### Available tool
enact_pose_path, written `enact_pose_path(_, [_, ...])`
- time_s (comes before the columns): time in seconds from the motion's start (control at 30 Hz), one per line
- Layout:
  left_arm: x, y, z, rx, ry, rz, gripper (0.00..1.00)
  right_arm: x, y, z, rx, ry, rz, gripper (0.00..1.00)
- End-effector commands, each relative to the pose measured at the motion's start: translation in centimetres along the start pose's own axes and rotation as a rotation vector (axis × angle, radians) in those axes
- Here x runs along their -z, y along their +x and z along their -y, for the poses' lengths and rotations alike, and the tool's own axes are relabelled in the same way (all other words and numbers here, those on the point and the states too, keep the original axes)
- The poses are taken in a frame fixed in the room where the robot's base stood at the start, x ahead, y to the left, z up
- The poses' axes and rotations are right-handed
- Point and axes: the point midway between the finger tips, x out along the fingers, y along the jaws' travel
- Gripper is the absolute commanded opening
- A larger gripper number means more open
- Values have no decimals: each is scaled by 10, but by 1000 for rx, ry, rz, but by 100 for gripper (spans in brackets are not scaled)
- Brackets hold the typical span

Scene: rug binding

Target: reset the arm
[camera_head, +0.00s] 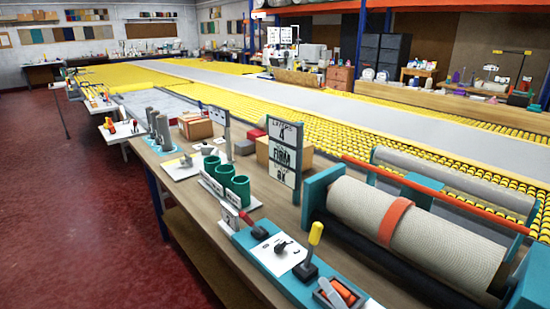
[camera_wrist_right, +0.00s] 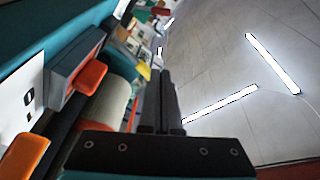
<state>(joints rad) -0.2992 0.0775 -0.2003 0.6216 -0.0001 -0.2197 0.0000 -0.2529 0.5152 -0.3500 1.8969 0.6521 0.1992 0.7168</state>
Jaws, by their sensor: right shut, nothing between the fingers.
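My right gripper (camera_wrist_right: 160,76) shows in the right wrist view. Its two dark fingers lie together, shut with nothing between them, and point up the picture toward the ceiling side. It appears clear of the bench objects, which lie to the left in that view. I cannot make out either gripper in the head view, and my left gripper is in neither view.
A beige roll with an orange band (camera_head: 398,220) lies in a teal stand at right. Left of it are a yellow-handled lever (camera_head: 312,248), a sign board (camera_head: 284,152) and green cups (camera_head: 238,188). Yellow roller conveyors (camera_head: 350,141) run behind. Red floor (camera_head: 80,220) is clear at left.

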Motion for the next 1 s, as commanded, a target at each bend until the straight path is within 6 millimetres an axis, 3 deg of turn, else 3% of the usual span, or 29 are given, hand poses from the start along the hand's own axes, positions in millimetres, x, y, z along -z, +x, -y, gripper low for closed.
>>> enact_pose_path(0.2, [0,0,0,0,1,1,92,-52,-13,-4,-156,-200,221,0])
enact_pose_path(0.4, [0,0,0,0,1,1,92,-83,-42,-18,-323,-403,433,0])
enact_pose_path(0.6, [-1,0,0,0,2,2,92,-96,-89,-36,-508,-576,654,0])
enact_pose_path(1.0, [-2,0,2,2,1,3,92,-90,-187,-49,-805,-715,1011,0])
